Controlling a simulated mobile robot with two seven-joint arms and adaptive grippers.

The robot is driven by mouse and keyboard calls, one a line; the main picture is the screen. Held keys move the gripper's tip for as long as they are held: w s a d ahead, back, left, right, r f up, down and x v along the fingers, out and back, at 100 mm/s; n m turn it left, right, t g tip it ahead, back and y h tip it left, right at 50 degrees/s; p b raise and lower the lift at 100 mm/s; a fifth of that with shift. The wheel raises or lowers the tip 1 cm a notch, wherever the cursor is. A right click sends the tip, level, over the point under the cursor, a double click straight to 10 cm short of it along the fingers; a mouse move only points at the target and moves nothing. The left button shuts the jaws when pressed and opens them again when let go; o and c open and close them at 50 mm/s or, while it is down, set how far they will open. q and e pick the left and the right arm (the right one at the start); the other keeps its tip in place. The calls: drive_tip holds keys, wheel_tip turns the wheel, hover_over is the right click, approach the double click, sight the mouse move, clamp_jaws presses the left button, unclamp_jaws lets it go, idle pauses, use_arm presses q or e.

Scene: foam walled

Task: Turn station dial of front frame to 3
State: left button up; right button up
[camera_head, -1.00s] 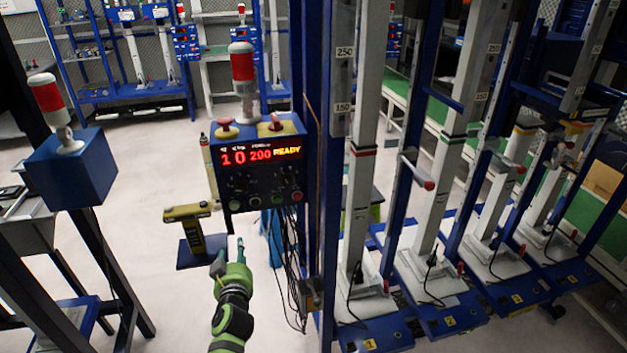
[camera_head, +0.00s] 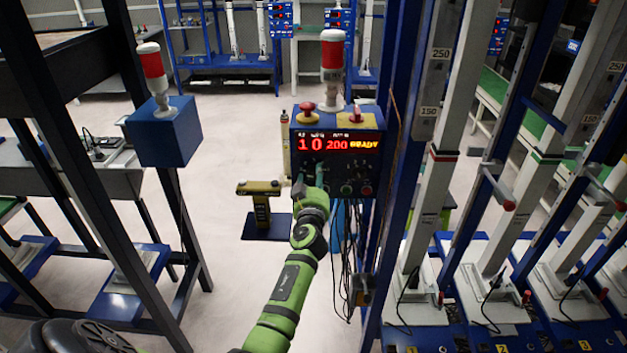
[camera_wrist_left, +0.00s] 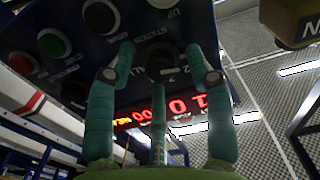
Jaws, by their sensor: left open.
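The control box (camera_head: 379,147) of the front frame carries a lit red display (camera_head: 338,144) reading 10, 200 and READY. The black station dial (camera_wrist_left: 160,62) shows upside down in the left wrist view, under the word STATION. My left gripper (camera_head: 312,180) is at the lower left of the box front and covers the dial in the head view. In the left wrist view its green fingers (camera_wrist_left: 160,75) are spread, one on each side of the dial and a third near it. Contact cannot be told, nor can the dial's setting. My right gripper is not in view.
Red and green buttons (camera_wrist_left: 53,42) sit beside the dial. A red button (camera_head: 306,107) and a red-and-white lamp (camera_head: 333,60) stand on top of the box. Cables hang below it. A blue upright (camera_head: 405,170) stands close on its right. A yellow-topped stand (camera_head: 260,205) is left.

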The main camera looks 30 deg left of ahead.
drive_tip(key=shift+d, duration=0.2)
use_arm(q)
clamp_jaws()
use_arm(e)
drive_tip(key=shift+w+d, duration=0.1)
use_arm(q)
drive_tip(key=shift+f+m, duration=0.1)
drive_tip(key=shift+m, duration=0.2)
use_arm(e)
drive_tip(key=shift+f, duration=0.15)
use_arm(q)
drive_tip(key=m+b, duration=0.1)
drive_tip(key=m, duration=0.2)
drive_tip(key=shift+f, duration=0.1)
drive_tip(key=m, duration=0.3)
drive_tip(key=shift+m+b, duration=0.3)
drive_tip(key=m, duration=0.4)
drive_tip(key=shift+a+m, duration=0.1)
drive_tip(key=shift+m, duration=2.1)
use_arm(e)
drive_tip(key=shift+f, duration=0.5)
use_arm(q)
drive_tip(key=shift+s, duration=0.1)
